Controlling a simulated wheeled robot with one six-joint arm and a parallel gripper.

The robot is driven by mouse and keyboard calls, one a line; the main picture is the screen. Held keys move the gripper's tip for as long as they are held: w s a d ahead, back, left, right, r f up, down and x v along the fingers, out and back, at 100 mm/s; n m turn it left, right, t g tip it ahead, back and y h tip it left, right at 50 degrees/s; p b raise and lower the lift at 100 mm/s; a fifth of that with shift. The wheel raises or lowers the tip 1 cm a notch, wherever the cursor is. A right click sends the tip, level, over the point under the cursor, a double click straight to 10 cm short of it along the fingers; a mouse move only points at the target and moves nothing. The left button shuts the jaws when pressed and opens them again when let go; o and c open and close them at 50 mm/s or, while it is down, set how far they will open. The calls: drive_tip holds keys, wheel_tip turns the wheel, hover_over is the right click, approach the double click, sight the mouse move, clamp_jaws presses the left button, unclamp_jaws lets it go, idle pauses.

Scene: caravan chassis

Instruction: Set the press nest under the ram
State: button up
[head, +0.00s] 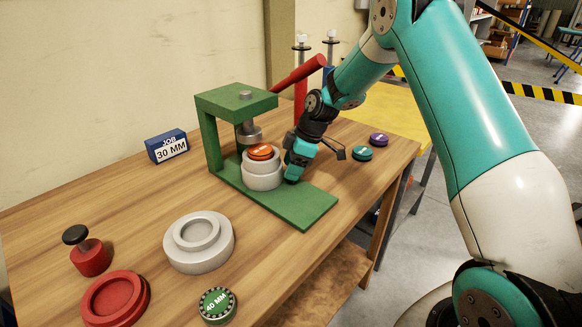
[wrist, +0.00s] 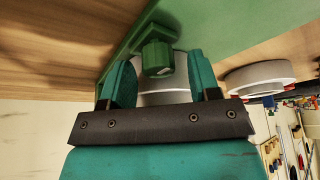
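The grey stepped press nest (head: 262,179) stands on the green press base (head: 308,213), with an orange-topped disc (head: 260,152) on it. The ram (head: 248,133) hangs just above and slightly left of the disc in the head view. My gripper (head: 292,172) is low at the nest's right side. In the wrist view the two teal fingers of my gripper (wrist: 157,88) flank the grey nest (wrist: 165,98), which fills the gap between them. They look shut on it, though the contact faces are partly hidden.
A loose grey ring (head: 200,243), a red ring (head: 115,300), a red piece with a black knob (head: 88,253) and a green 40 MM disc (head: 217,304) lie in front. A blue JOB 30 MM block (head: 167,146) stands left. Teal (head: 362,153) and purple (head: 379,139) discs lie right.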

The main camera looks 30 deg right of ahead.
drive_tip(key=shift+d, duration=0.1)
drive_tip(key=shift+d+r, duration=0.1)
drive_tip(key=shift+r, duration=0.1)
drive_tip(key=b+v, duration=0.1)
drive_tip(key=v, duration=1)
drive_tip(key=shift+r, duration=0.3)
drive_tip(key=shift+c, duration=0.2)
